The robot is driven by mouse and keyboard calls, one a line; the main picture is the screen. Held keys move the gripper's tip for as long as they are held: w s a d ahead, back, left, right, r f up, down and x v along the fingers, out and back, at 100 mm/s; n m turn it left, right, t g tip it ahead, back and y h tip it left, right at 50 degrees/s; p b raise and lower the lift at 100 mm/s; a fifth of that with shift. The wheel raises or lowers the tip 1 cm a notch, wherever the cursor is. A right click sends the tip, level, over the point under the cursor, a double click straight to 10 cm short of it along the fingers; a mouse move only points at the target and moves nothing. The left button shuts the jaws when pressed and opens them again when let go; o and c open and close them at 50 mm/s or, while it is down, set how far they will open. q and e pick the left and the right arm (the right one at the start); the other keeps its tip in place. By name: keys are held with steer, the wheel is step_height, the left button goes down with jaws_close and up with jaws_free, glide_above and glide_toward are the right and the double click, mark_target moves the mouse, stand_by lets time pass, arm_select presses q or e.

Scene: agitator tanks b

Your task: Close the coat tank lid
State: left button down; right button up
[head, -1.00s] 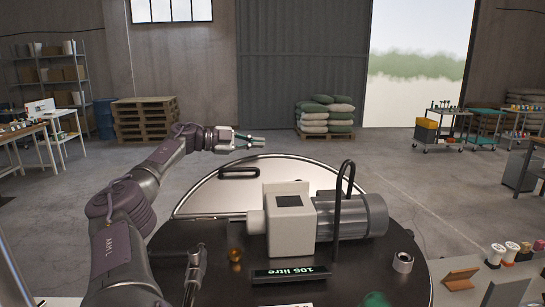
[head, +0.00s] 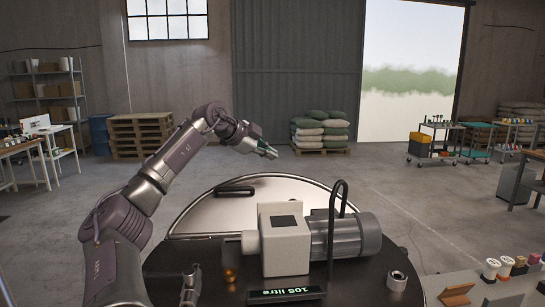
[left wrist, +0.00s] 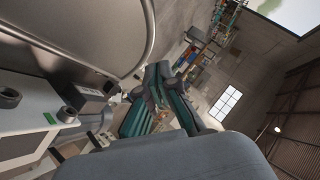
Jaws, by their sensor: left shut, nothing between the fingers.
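The coat tank lid (head: 270,195) is a silver half-round plate with a dark bar handle (head: 234,191) near its left rim. It appears to lie about level over the far half of the tank; whether it is fully down I cannot tell. My left gripper (head: 268,152) is shut and empty, beyond and above the lid's far rim, apart from it. Its teal and dark fingers show in the left wrist view (left wrist: 168,88), with a curved steel surface (left wrist: 110,35) at upper left. My right gripper is not in view.
A grey motor (head: 345,236) with a white gearbox (head: 285,248) and a tall black loop (head: 338,200) stand on the tank's dark near half. A brass knob (head: 229,276) and a steel fitting (head: 397,280) are nearby.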

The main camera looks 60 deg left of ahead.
arm_select(q)
steer(key=p, duration=0.3)
glide_above(285, 180)
steer(key=s+d, duration=0.1)
steer(key=d, duration=0.2)
steer(key=f, duration=0.4)
steer(key=shift+s+a, duration=0.15)
steer(key=shift+a, duration=0.1)
steer(key=a+f+p, duration=0.1)
steer(key=w+f, duration=0.1)
steer(key=shift+w+a+f+p, duration=0.15)
steer(key=shift+a+f+p, duration=0.2)
steer(key=shift+f, duration=0.05)
steer(key=shift+a+f, duration=0.35)
steer(key=shift+f, duration=0.15)
steer(key=shift+w, duration=0.1)
